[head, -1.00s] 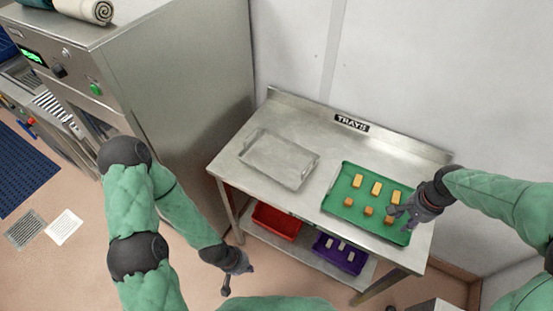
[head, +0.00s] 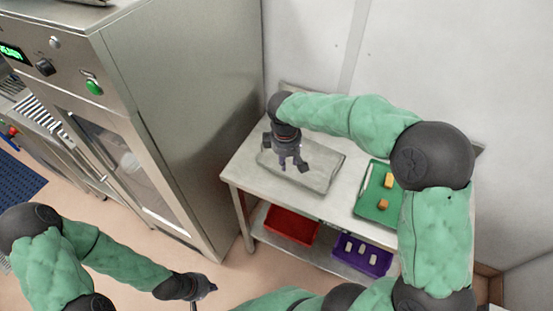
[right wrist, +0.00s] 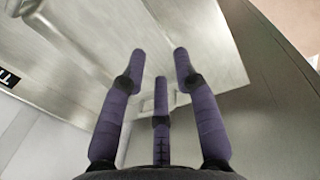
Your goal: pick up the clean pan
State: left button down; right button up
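The clean pan (head: 326,172), a bare grey metal tray with a low rim, lies flat on the left part of the steel table in the head view. My right gripper (head: 292,168) is over the left part of this pan with its fingers pointing down and spread. They hide some of the pan. In the right wrist view the three purple-grey fingers of my right gripper (right wrist: 159,60) are apart with nothing between them; contact with the pan cannot be told. My left gripper (head: 207,287) is low at the front, away from the table, and its finger opening is unclear.
A green tray (head: 367,205) with small yellow and brown pieces lies on the right of the steel table (head: 237,165), partly hidden by my right arm. A red bin (head: 291,226) and a purple tray (head: 362,256) sit on the lower shelf. A tall steel cabinet (head: 190,90) stands left.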

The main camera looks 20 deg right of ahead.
jog(key=f, duration=0.2)
jog(key=f+b, duration=0.1)
jog(key=f, duration=0.3)
jog(key=shift+w+d, duration=0.2)
jog(key=shift+d, duration=0.15)
jog(key=f, duration=0.1)
jog(key=f+b, duration=0.1)
jog(key=f, duration=0.2)
jog(key=shift+w+d+f+b, duration=0.2)
jog(key=shift+w+f+b, duration=0.1)
jog(key=shift+b, duration=0.1)
jog(key=shift+r, duration=0.1)
grip_shut()
